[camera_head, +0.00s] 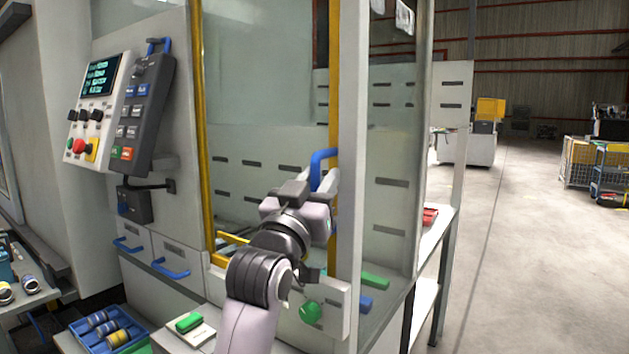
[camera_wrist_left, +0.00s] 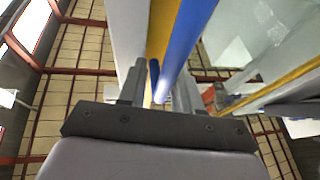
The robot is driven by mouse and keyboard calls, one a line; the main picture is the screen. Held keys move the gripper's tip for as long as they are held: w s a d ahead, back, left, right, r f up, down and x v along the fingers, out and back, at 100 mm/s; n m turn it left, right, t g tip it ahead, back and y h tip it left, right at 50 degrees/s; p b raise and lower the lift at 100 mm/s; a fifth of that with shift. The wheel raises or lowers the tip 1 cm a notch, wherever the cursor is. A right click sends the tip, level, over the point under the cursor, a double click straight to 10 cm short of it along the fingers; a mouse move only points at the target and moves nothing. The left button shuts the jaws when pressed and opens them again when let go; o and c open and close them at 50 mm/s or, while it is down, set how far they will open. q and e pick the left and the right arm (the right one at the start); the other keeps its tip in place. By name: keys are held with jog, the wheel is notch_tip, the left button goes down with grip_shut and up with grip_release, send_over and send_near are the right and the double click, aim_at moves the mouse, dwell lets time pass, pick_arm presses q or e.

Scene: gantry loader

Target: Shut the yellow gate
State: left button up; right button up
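The yellow gate (camera_head: 334,75) shows as a tall yellow upright on the machine front, with a blue handle (camera_head: 319,160) on it. In the left wrist view the blue handle (camera_wrist_left: 184,42) runs in front of a yellow strip. My left gripper (camera_head: 326,182) is at the handle's lower part. In the left wrist view its two fingers (camera_wrist_left: 158,92) stand apart, one on each side of the handle, with a gap showing. I cannot tell whether they touch it. The gripper and wrist hide the gate's lower part. My right gripper is not in view.
A control panel (camera_head: 143,115) hangs left of the gate. Blue-handled drawers (camera_head: 178,255) and a blue tray (camera_head: 85,335) are below it. A green button (camera_head: 311,312) sits beside my arm. A side table (camera_head: 437,240) stands right; open floor (camera_head: 530,260) lies beyond.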

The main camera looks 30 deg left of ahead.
pick_arm(q)
jog(key=shift+d, duration=0.1)
jog(key=b+v, duration=0.1)
jog(key=v, duration=0.6)
dwell(0.4)
